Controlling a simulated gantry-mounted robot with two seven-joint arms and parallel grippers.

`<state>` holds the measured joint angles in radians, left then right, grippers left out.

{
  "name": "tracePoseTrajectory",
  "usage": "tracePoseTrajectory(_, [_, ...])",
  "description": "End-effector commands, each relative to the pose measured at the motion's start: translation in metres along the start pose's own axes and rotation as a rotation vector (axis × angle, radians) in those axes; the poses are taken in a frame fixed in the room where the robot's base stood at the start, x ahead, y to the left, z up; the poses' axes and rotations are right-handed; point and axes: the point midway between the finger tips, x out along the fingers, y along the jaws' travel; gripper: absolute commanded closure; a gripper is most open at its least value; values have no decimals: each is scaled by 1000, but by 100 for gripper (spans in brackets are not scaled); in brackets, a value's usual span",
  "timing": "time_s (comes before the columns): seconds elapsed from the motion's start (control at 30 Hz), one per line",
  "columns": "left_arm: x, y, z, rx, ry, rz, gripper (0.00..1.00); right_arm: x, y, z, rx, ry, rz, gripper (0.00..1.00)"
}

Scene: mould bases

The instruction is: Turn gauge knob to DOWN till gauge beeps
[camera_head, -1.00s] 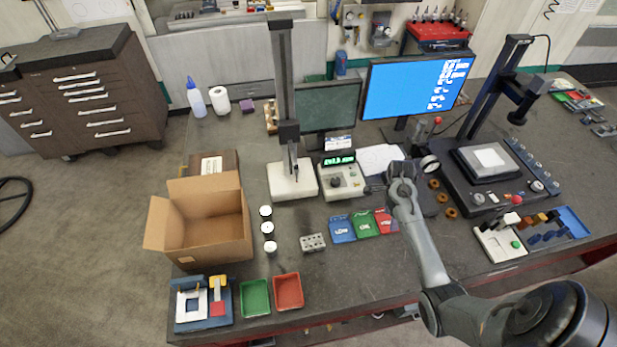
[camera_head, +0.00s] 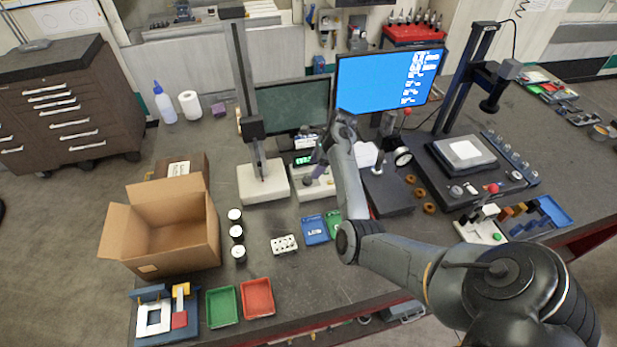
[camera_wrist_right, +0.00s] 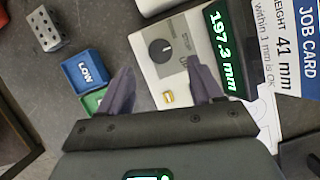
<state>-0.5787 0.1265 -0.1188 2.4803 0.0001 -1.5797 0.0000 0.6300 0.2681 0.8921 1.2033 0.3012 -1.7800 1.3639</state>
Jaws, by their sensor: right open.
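The gauge's control box (camera_head: 308,193) is white and stands right of the gauge's white base (camera_head: 263,184) and tall dark column (camera_head: 243,90). In the right wrist view, its round dark knob (camera_wrist_right: 160,51) has a pale pointer mark; the small labels around it are hard to read. The green display (camera_wrist_right: 226,50) reads 197.3 mm. My right gripper (camera_head: 320,170) is over the box. In the right wrist view, its open fingers (camera_wrist_right: 162,86) are apart with nothing between them, and the knob lies beyond the tips. My left gripper is not in view.
A job card (camera_wrist_right: 292,50) reads height 41 mm, within 1 mm is OK. A blue LOW tray (camera_head: 315,229) lies in front of the box, partly near my right arm. A monitor (camera_head: 385,80) stands behind. A cardboard box (camera_head: 165,250) is at left.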

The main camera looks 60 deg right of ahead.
Motion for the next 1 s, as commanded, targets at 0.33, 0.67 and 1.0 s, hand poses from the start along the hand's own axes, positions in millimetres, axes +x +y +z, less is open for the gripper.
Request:
tracePoseTrajectory(0.33, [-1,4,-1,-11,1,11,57,52,1,0,0,0,2,35])
tracePoseTrajectory(0.67, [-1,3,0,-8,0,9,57,66,0,0,-1,0,0,35])
tracePoseTrajectory(1.0, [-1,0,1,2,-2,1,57,66,0,0,-1,0,0,56])
